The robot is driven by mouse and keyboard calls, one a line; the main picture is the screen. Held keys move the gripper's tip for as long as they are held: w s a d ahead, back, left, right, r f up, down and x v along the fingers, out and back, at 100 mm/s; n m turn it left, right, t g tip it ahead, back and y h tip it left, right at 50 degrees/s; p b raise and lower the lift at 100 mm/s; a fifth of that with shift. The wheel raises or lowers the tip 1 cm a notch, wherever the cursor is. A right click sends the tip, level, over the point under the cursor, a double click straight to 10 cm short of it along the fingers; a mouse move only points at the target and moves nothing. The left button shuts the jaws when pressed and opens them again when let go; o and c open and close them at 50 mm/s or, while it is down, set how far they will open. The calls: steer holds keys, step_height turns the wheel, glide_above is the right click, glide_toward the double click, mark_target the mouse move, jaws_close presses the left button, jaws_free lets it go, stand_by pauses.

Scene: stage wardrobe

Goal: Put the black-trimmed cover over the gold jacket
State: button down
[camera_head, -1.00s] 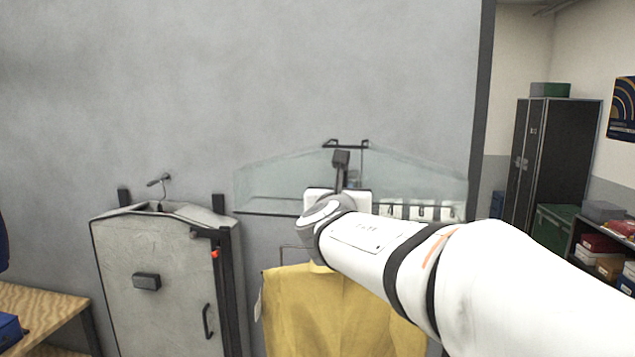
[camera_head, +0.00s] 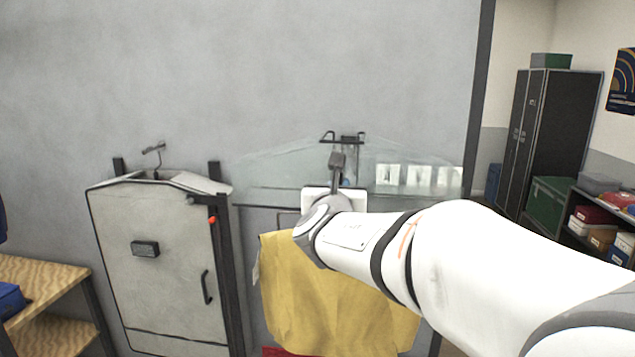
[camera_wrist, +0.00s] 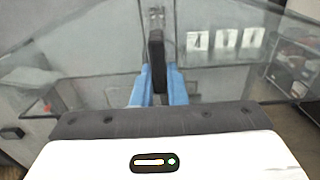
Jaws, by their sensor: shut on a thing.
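The black-trimmed cover (camera_head: 270,183) is clear, wide and shoulder-shaped, with a dark lower edge. It spans the space above the gold jacket (camera_head: 335,300), which hangs in front of the grey wall. The cover's lower edge looks a little above the jacket's shoulders in the picture; depth between them is hard to judge. My gripper (camera_head: 338,183) is shut on the cover's dark upright grip. In the wrist view, the blue fingertips (camera_wrist: 157,86) close around this dark grip (camera_wrist: 157,62). My arm hides the cover's lower middle and part of the jacket's right shoulder.
A grey shoulder-topped case (camera_head: 165,265) with a handle stands left of the jacket, beside a dark post. A wooden shelf unit (camera_head: 45,285) is at far left. Dark lockers (camera_head: 545,140) and a shelf of boxes (camera_head: 600,225) stand at right beyond the wall's edge.

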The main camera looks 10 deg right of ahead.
step_height(320, 180, down, 20)
steer(key=b, duration=1.9)
stand_by(0.4)
steer(key=shift+f, duration=0.1)
steer(key=c, duration=1.4)
jaws_free()
steer(key=shift+o, duration=0.2)
steer(key=shift+s, duration=0.1)
